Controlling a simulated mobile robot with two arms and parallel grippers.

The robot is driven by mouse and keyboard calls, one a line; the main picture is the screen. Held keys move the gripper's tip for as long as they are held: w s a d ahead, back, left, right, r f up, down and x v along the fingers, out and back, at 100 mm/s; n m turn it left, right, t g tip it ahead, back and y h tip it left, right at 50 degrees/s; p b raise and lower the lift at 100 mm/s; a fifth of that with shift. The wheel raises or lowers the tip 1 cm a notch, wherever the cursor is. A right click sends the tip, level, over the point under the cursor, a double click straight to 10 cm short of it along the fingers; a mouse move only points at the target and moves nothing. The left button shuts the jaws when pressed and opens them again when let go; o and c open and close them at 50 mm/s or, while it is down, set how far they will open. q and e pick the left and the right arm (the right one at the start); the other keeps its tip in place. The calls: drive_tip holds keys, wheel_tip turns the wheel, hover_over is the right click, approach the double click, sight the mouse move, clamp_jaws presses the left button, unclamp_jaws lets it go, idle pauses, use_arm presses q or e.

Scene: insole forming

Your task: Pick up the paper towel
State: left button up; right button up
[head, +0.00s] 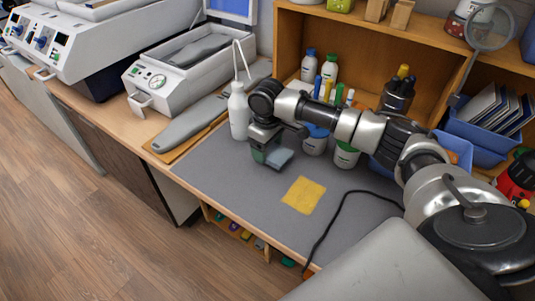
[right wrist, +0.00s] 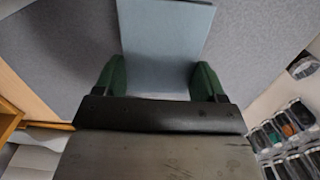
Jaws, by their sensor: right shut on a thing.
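The paper towel (head: 281,158) is a flat blue-grey sheet at the back middle of the grey work mat. It also shows in the right wrist view (right wrist: 166,45), between the two green fingertips. My right gripper (head: 262,155) points down there and is shut on the paper towel; its fingertips show in the right wrist view (right wrist: 160,80) on either side of the sheet. I cannot tell whether the sheet still touches the mat. My left gripper is not in view.
A white squeeze bottle (head: 239,112) stands just left of the gripper. White-and-green jars (head: 346,155) stand behind and to the right. A yellow cloth (head: 304,195) lies in front, with a black cable (head: 325,232) beside it. The mat's left front (head: 215,165) is clear.

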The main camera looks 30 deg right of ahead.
drive_tip(key=s+d+r+b, duration=0.1)
drive_tip(key=s+d+r, duration=0.3)
drive_tip(key=s+r, duration=0.4)
drive_tip(key=s, duration=0.3)
